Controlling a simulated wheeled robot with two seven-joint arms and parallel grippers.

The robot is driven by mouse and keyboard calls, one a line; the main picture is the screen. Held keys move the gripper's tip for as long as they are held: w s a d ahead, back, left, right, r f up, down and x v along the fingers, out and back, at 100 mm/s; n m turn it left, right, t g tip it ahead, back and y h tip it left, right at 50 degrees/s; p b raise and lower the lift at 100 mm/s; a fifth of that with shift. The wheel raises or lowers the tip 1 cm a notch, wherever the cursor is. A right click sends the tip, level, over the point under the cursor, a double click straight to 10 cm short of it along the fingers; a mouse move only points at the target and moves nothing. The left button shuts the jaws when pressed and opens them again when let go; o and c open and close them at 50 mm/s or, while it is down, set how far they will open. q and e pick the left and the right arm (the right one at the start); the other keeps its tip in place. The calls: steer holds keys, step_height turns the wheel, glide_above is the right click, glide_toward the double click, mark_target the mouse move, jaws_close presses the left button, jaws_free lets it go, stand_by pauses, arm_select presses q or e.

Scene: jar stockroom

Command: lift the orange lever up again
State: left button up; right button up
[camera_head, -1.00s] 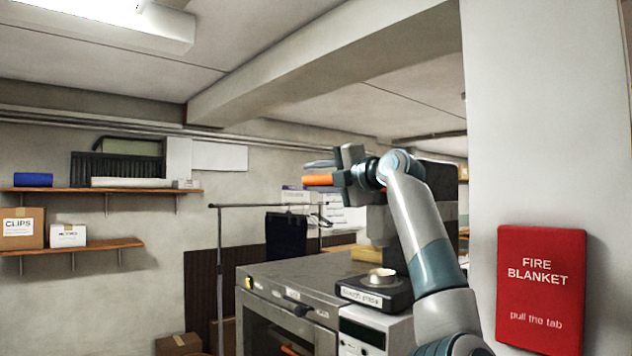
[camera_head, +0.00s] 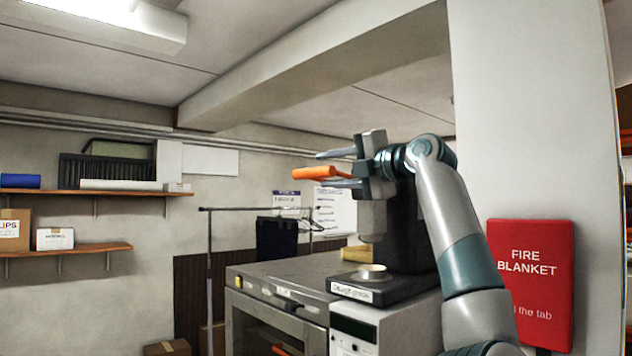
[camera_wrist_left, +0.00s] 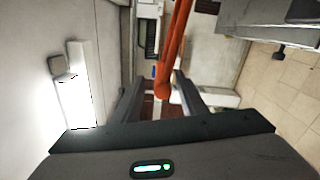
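The orange lever (camera_head: 313,172) sticks out to the left, close to level, above the dark press (camera_head: 405,238) on the cabinet. My left gripper (camera_head: 322,169) has one finger above the lever and one below it, with a visible gap over the lever. In the left wrist view the lever (camera_wrist_left: 173,50) runs down from the top, its rounded end between the two spread fingers of my gripper (camera_wrist_left: 158,78). Whether a finger touches the lever is not clear. My gripper and arm hide the rest of the lever and part of the press. My right gripper is not in view.
The press stands on a white unit (camera_head: 358,325) beside a grey oven-like cabinet (camera_head: 275,285). A white pillar with a red fire blanket case (camera_head: 530,285) is close on the right. A clothes rail (camera_head: 209,270) stands behind. Wall shelves (camera_head: 70,248) hold boxes at left.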

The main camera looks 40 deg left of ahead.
arm_select(q)
steer(key=d+b, duration=0.2)
steer(key=d, duration=0.7)
steer(key=shift+s+d+b, duration=0.15)
steer(key=shift+s+b, duration=0.2)
steer(key=shift+s, duration=0.05)
